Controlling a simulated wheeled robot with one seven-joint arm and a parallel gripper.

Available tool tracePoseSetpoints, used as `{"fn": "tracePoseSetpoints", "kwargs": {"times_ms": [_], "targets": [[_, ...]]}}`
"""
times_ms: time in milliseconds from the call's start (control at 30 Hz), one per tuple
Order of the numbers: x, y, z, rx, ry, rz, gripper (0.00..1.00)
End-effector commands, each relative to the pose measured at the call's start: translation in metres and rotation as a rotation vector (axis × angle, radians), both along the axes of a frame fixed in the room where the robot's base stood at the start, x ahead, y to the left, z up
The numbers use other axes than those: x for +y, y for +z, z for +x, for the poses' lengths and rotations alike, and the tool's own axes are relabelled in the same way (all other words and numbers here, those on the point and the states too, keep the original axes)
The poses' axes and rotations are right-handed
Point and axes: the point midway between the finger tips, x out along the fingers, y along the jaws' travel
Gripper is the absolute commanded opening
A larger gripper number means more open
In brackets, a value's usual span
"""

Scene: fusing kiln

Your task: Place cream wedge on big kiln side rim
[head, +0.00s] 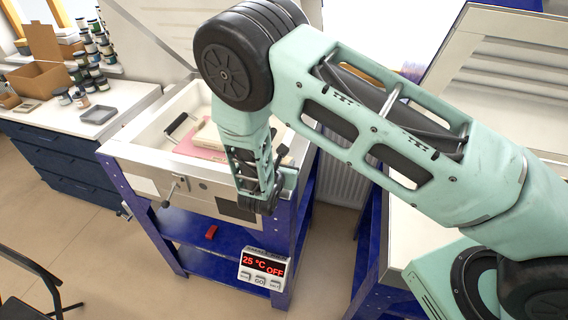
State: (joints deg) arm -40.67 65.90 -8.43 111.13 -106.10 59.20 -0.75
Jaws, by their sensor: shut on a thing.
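My gripper (262,204) points down at the front right corner of an open white kiln (147,172) on a blue stand. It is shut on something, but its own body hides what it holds. I cannot make out a cream wedge in the jaws. The kiln's side rim on the right is partly covered by my arm and gripper. I cannot tell whether the gripper touches the rim. Inside the kiln, a pale cream slab (207,136) lies on a pink sheet (185,148).
A second large white kiln (500,62) stands at the right, partly behind my arm. A controller (262,268) reads 25 °C OFF. A red object (211,232) lies on the stand's lower shelf. A counter (60,118) with jars is at left; a chair (40,280) stands nearby.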

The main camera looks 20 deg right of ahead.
Motion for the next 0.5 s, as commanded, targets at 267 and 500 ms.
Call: {"fn": "tracePoseSetpoints", "kwargs": {"times_ms": [267, 500], "targets": [[0.0000, -0.0026, -0.0001, 0.000, 0.000, 0.000, 0.48], [-0.0001, 0.0002, -0.0001, 0.000, 0.000, 0.000, 0.48]]}}
